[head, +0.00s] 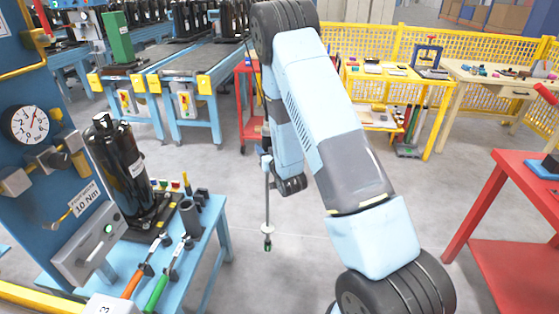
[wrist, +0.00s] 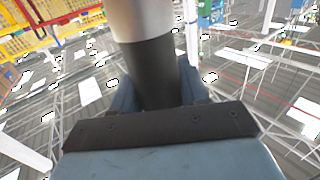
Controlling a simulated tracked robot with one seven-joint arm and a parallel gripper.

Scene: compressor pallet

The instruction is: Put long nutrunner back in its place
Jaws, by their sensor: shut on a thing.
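The long nutrunner (head: 267,208) hangs upright in the middle of the head view, a thin grey shaft with a dark and green lower end over open floor. In the wrist view a thick dark cylinder with a light grey section (wrist: 150,70) is clamped between the jaws of my gripper (wrist: 158,100). My gripper is shut on it. In the head view my own arm partly hides the gripper, so its fingers do not show clearly. I cannot make out which spot is the nutrunner's place.
A blue bench (head: 205,235) at left holds a black compressor (head: 118,165), an orange-handled tool (head: 133,280) and a green-handled tool (head: 158,290). A blue panel with a gauge (head: 27,124) stands beside it. A red table (head: 520,190) is at right. Floor between is clear.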

